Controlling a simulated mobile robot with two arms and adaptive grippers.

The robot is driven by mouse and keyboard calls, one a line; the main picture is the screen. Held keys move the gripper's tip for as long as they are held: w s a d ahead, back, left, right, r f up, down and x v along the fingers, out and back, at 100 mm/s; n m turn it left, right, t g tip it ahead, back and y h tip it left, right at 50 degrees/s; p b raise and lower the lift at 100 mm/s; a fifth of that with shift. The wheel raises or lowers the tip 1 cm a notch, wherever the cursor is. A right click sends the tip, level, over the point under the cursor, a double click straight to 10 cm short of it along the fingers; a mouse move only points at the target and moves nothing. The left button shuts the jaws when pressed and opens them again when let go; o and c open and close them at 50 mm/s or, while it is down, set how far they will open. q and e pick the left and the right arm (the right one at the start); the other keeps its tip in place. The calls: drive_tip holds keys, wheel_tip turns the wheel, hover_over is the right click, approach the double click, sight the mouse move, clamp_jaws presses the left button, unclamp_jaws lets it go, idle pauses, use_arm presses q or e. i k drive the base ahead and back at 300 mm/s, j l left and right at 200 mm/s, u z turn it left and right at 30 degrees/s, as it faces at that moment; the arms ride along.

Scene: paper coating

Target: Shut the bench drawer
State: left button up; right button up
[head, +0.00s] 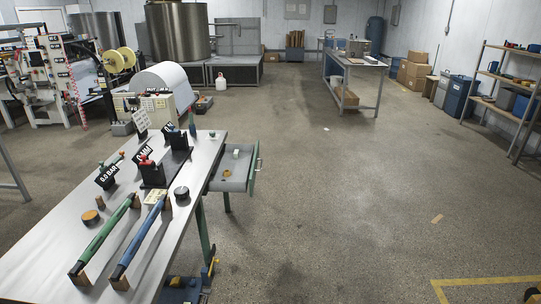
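The bench drawer (231,174) stands pulled out from the right side of the metal workbench (60,232). Its green front panel (254,168) is well away from the bench edge. A small pale item (236,154) and a small orange-yellow item (227,173) lie in the grey tray of the drawer. Neither of my grippers can be made out in the head view.
Green and blue rollers (137,241), gauges and a dark puck lie on the bench. Blue and yellow equipment (182,290) sits low by its right side. The floor (340,190) right of the drawer is clear. Shelves (505,95) stand far right.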

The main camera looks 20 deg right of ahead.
sight(243, 170)
drive_tip(key=i+l, duration=1.1)
drive_tip(key=i+l+u, duration=0.1)
drive_tip(key=i+l, duration=0.15)
drive_tip(key=i, duration=0.2)
drive_tip(key=i+l+u, duration=0.15)
drive_tip(key=i+l, duration=0.15)
drive_tip(key=i, duration=0.1)
